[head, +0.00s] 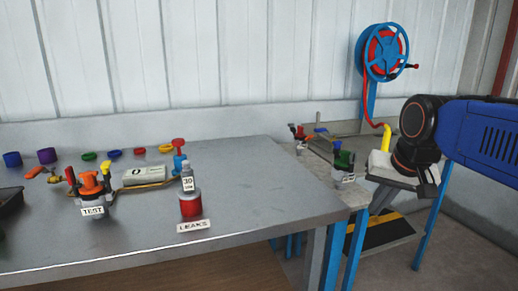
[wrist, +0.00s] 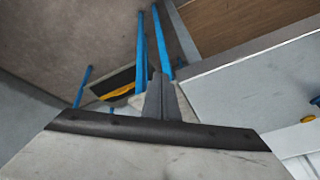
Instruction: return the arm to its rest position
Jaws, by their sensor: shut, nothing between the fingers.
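My arm (head: 485,135) reaches in from the right in the head view, with a blue link and a dark wrist. My gripper (head: 377,208) hangs below the wrist, to the right of the grey bench and beside the smaller table. In the wrist view, the fingers of my gripper (wrist: 161,82) are together with nothing between them. They are above the floor, clear of the bench edge on the right.
A hose reel (head: 384,52) stands behind.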

